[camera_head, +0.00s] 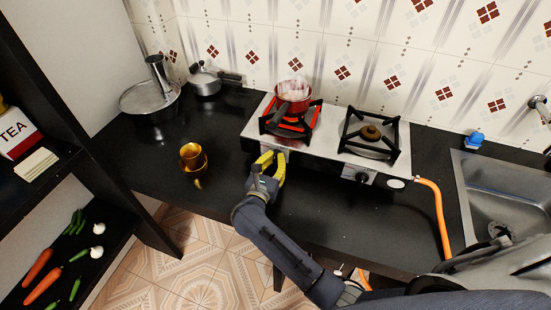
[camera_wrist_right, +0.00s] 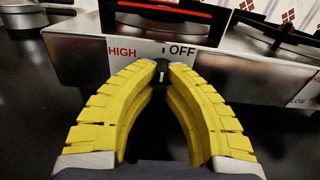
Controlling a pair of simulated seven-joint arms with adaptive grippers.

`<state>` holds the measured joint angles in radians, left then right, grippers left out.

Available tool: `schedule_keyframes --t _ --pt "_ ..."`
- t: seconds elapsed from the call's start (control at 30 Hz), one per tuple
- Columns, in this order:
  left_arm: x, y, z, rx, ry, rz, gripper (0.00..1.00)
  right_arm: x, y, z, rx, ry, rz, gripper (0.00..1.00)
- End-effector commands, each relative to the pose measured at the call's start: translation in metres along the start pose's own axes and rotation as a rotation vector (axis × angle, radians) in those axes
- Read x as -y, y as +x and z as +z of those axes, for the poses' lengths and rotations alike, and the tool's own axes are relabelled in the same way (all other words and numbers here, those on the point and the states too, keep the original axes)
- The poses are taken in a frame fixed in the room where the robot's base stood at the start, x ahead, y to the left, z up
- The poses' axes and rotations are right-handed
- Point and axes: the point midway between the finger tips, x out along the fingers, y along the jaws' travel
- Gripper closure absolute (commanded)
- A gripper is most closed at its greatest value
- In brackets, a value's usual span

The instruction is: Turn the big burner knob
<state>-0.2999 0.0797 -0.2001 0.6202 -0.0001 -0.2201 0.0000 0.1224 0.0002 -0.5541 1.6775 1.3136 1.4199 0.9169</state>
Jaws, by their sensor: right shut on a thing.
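The two-burner stove (camera_head: 325,154) stands against the back wall, and its left burner (camera_head: 303,122) glows red-orange under a small red pot (camera_head: 293,93). My right gripper (camera_head: 272,157) is at the stove's front face below that burner, its yellow fingers shut on the big burner knob. In the right wrist view the fingertips (camera_wrist_right: 161,70) meet around the knob (camera_wrist_right: 162,76), of which only a small dark part shows. The words HIGH and OFF stand above it on the panel. The right burner (camera_head: 370,133) is not glowing, and its knob (camera_head: 366,178) is uncovered. My left gripper is not in view.
An orange hose (camera_head: 436,210) runs from the stove's right side, near a steel sink (camera_head: 505,195). A gold cup on a saucer (camera_head: 192,157) stands to the left. Pots (camera_head: 150,97) fill the back left corner. The black counter (camera_head: 215,215) is clear in front.

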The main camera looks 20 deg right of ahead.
Motion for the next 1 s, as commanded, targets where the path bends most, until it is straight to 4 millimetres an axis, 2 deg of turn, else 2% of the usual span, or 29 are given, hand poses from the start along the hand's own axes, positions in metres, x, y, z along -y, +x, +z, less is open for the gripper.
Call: schedule_keyframes --t 0.6,0.63,0.8,0.83,1.0 --pt "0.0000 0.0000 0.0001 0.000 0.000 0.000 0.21 0.0013 0.0011 -0.0010 -0.002 0.038 -0.003 1.00" --pt "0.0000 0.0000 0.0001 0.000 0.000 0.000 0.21 0.0013 0.0011 -0.0010 -0.002 0.038 -0.003 0.89" --pt "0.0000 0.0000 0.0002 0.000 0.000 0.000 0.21 0.0010 0.0009 -0.0008 -0.002 0.037 -0.002 0.69" --pt "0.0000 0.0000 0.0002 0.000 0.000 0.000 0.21 0.0009 0.0009 -0.0008 -0.001 0.037 -0.002 0.67" --pt "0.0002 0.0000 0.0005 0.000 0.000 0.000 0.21 0.0004 0.0004 -0.0004 -0.001 0.037 -0.001 0.67"
